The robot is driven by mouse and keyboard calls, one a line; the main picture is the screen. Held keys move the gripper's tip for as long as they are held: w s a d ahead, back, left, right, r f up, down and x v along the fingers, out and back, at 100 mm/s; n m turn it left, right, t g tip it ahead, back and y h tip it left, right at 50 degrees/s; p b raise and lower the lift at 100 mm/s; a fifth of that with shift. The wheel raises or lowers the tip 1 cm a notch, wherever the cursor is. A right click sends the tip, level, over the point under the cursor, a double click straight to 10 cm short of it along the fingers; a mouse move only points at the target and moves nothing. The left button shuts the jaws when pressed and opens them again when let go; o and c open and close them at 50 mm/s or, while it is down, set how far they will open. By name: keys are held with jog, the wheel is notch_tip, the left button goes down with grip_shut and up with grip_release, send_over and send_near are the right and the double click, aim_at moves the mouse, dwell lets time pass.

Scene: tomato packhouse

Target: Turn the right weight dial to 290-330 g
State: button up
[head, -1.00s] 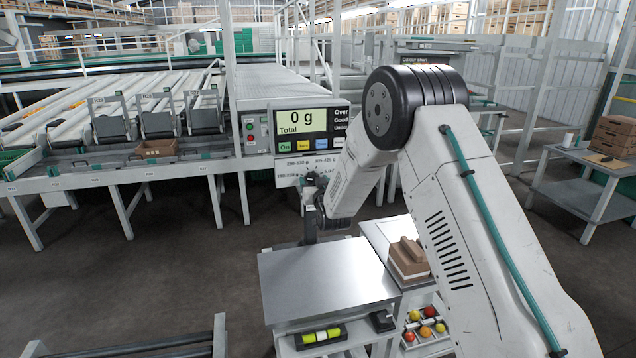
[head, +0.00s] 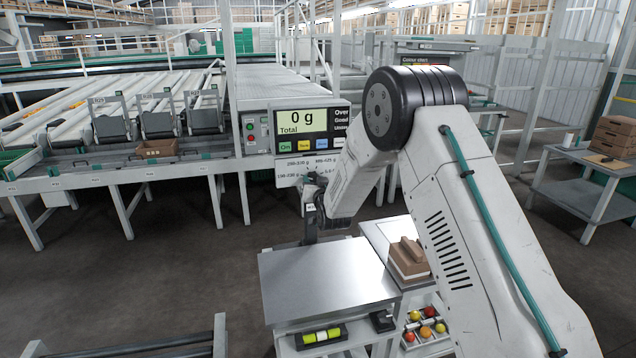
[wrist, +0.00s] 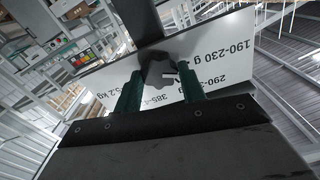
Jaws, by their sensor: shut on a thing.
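The dark weight dial (wrist: 157,69) sits on a white label plate (wrist: 235,40) in the wrist view. My gripper (wrist: 160,88) has its two green fingers shut on the dial, one on each side. A small pale mark shows on the dial's right side, towards the 190-230 g and partly hidden 290 labels; I cannot tell exactly which one it points at. In the head view my gripper (head: 313,180) is at the plate (head: 287,169) under the grader display (head: 303,121), which reads 0 g. My arm hides the plate's right part there.
A steel-topped table (head: 325,275) stands below my gripper. Beside it, a brown block-like object (head: 408,258) rests on a second stand, with coloured balls (head: 427,331) lower down. Conveyor lanes (head: 120,110) fill the left. The floor at left front is mostly clear.

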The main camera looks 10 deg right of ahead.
jog(key=m, duration=0.4)
jog(key=shift+d, duration=0.1)
jog(key=shift+m, duration=2.1)
jog(key=o, duration=1)
jog(key=s, duration=0.8)
